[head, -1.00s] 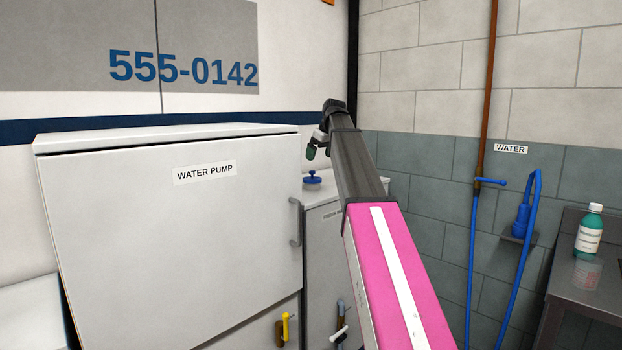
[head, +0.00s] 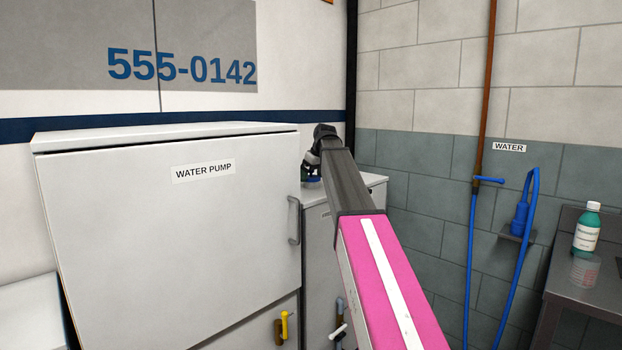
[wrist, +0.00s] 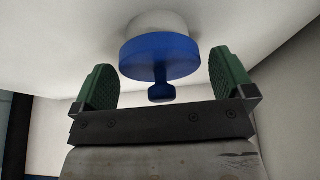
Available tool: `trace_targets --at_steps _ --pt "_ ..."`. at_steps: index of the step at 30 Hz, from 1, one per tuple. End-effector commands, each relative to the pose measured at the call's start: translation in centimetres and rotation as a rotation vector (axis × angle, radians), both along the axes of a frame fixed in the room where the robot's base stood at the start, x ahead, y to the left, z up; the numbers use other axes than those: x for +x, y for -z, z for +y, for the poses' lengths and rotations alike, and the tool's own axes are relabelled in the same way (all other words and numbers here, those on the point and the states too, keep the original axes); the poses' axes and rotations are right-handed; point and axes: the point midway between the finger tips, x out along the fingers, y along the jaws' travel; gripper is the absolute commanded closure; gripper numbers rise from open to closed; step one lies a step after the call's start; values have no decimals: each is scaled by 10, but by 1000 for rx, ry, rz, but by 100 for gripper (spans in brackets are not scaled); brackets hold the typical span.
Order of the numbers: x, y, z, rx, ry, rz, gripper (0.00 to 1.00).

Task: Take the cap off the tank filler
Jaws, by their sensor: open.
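The blue cap (wrist: 160,58), a round disc with a small knob, sits on the white filler neck (wrist: 158,22) in the wrist view. My gripper (wrist: 160,68) is open, with one green finger on each side of the cap. Gaps show between the cap and both fingers, and nothing is held. In the head view my gripper (head: 311,170) is low over the top of the white tank cabinet (head: 375,182) and hides most of the cap there.
The large white water pump cabinet (head: 170,240) stands close on the left, its top higher than the tank's. A tiled wall (head: 410,215) is behind on the right. A blue hose (head: 470,260) and a counter with a green bottle (head: 587,230) are farther right.

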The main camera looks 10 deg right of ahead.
Motion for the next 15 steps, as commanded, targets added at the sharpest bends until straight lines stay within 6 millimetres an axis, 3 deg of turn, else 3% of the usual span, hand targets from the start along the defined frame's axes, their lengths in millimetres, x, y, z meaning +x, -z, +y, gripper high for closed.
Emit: trace_targets --at_steps 3,7,15 --pt "0 -1 0 0 0 0 0" --pt "0 -1 0 0 0 0 42" --pt "0 -1 0 0 0 0 42"
